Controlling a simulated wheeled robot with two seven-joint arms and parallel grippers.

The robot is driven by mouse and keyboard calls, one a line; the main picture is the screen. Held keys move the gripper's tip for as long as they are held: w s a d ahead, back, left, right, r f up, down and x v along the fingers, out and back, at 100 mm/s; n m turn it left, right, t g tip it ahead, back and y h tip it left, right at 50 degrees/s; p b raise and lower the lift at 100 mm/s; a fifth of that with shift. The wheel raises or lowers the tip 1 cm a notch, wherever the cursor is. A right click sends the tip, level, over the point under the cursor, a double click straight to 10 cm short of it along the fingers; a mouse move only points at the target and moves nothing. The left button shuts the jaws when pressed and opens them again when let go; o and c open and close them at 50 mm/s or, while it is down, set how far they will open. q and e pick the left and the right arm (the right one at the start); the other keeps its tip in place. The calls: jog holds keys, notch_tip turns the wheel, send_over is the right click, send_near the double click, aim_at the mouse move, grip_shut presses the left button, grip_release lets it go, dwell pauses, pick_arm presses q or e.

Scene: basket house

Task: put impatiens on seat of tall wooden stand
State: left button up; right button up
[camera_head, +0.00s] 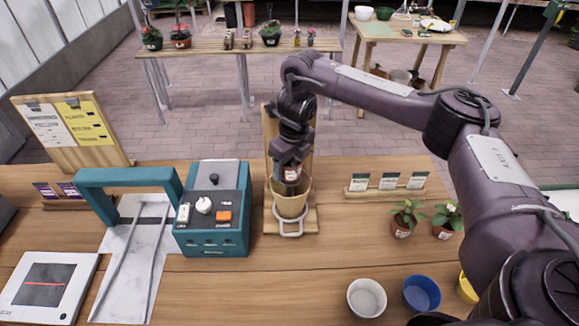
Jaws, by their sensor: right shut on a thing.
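The tall wooden stand (270,127) is on the table, with an upright back board, a wooden base and a grey ring at the front. A tan cup-shaped holder (290,207) is at its front, above the ring. My right gripper (290,172) points down over this holder. It is shut on a small dark red thing with a white label (291,175), at the mouth of the holder. This looks like the impatiens pot, but the gripper hides the plant. I cannot tell if it touches the holder. My left gripper is out of view.
Two potted plants (402,219) (447,219) stand right of the stand, near a card rack (387,188). White (367,298) and blue (421,294) bowls are at the front. A teal machine (213,212) stands close on the left. My right arm spans the right side.

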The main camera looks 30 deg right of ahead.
aim_at(293, 160)
jog(key=shift+f, duration=0.2)
jog(key=shift+f, duration=0.2)
jog(key=o, duration=1)
jog(key=shift+o, duration=0.2)
jog(key=shift+r, duration=0.5)
jog(key=r, duration=0.3)
jog(key=s+r+p, duration=0.1)
jog(key=r, duration=0.7)
jog(key=shift+s+d+r, duration=0.15)
jog(key=shift+s+d, duration=0.05)
jog(key=shift+d, duration=0.05)
